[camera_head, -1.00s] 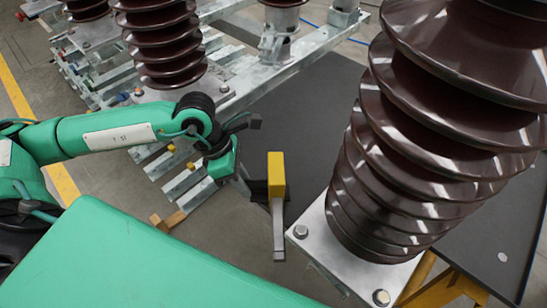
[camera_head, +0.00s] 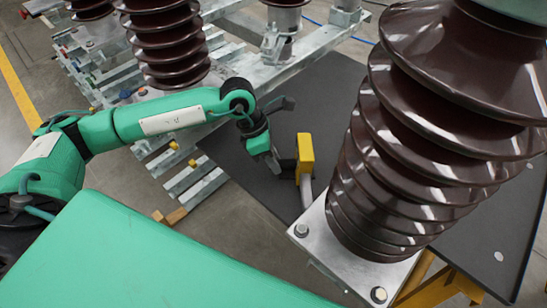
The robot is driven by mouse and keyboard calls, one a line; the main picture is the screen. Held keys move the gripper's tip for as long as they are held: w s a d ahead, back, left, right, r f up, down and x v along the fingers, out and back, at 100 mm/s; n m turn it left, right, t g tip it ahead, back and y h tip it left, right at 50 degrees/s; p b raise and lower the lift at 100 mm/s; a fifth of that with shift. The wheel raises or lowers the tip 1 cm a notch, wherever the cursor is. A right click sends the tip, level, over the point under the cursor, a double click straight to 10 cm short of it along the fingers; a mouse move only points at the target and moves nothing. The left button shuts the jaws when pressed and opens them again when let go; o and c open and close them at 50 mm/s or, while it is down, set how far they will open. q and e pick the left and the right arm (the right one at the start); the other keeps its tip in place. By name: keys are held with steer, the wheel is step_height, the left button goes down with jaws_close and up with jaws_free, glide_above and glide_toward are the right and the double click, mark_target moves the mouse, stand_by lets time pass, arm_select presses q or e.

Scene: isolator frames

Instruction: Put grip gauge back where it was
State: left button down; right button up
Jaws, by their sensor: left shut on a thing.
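The grip gauge (camera_head: 305,152) has a yellow block on top and a grey metal bar below. It is held upright just left of the large brown insulator on the right, above the dark mat (camera_head: 235,165). My left gripper (camera_head: 284,166), on the green arm coming from the left, is at the left side of the yellow block and shut on the gauge. Its fingertips are small and hard to make out. The lower end of the grey bar is hidden behind the insulator's base plate. My right gripper is not in view.
The large brown ribbed insulator (camera_head: 410,145) stands close on a metal base plate (camera_head: 340,256) over a yellow frame (camera_head: 440,290). More insulators (camera_head: 168,45) and galvanized steel beams (camera_head: 290,65) lie behind my arm. The dark mat's left part is clear.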

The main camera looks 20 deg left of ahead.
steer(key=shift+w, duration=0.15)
arm_select(q)
steer(key=c, duration=1.4)
jaws_free()
steer(key=shift+c, duration=0.2)
steer(key=shift+o, duration=1.4)
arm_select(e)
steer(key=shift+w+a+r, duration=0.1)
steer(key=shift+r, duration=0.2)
arm_select(q)
steer(key=shift+r, duration=0.15)
steer(key=v, duration=0.4)
steer(key=shift+w+a+r, duration=0.1)
steer(key=v, duration=0.7)
steer(key=shift+r, duration=0.2)
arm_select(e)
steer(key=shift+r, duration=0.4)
arm_select(q)
steer(key=shift+a, duration=0.1)
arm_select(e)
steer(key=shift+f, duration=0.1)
